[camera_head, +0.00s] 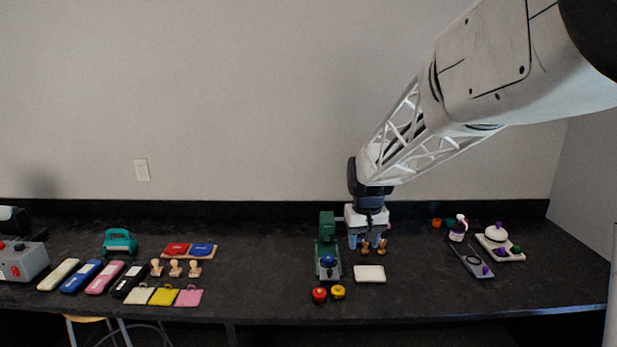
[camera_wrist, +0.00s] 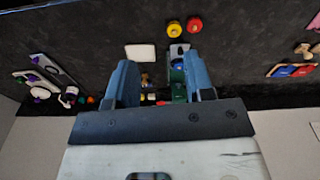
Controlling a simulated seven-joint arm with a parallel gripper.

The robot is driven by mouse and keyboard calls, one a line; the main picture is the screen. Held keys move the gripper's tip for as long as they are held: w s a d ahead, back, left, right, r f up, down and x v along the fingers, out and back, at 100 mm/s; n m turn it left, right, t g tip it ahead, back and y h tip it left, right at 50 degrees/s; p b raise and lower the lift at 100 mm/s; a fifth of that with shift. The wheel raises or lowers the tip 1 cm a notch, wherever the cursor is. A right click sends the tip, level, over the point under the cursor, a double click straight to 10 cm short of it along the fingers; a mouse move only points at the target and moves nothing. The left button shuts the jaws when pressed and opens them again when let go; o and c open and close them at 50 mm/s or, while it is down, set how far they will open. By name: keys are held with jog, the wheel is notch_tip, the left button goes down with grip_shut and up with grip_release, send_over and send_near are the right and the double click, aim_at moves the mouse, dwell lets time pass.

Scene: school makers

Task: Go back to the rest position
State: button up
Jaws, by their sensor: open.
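My gripper (camera_head: 367,243) hangs from the arm above the back of the dark table (camera_head: 262,270), right of the green press (camera_head: 327,242). In the wrist view its two blue fingers (camera_wrist: 160,85) are spread apart with nothing held between them. Small brown stamp-like pieces (camera_head: 373,247) show by the fingertips in the head view; they appear apart from the fingers, though the exact gap is hard to tell. A cream block (camera_head: 370,274) lies in front of the gripper on the table.
A red knob (camera_head: 319,295) and a yellow knob (camera_head: 338,292) sit near the front edge. Coloured cases (camera_head: 105,277), wooden stamps (camera_head: 176,268) and ink pads (camera_head: 189,250) are at left. A grey tray (camera_head: 470,258) and a white tray (camera_head: 516,254) are at right. Bare table lies left of the press.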

jog(key=s+d+r, duration=0.1)
jog(key=s+d, duration=0.1)
jog(key=s, duration=1.6)
jog(key=s+d+r+m+t, duration=0.1)
jog(key=s+d, duration=0.1)
jog(key=s, duration=1.7)
jog(key=shift+s+d+r+m, duration=0.2)
jog(key=shift+d+r+m, duration=0.05)
jog(key=shift+d+m, duration=0.1)
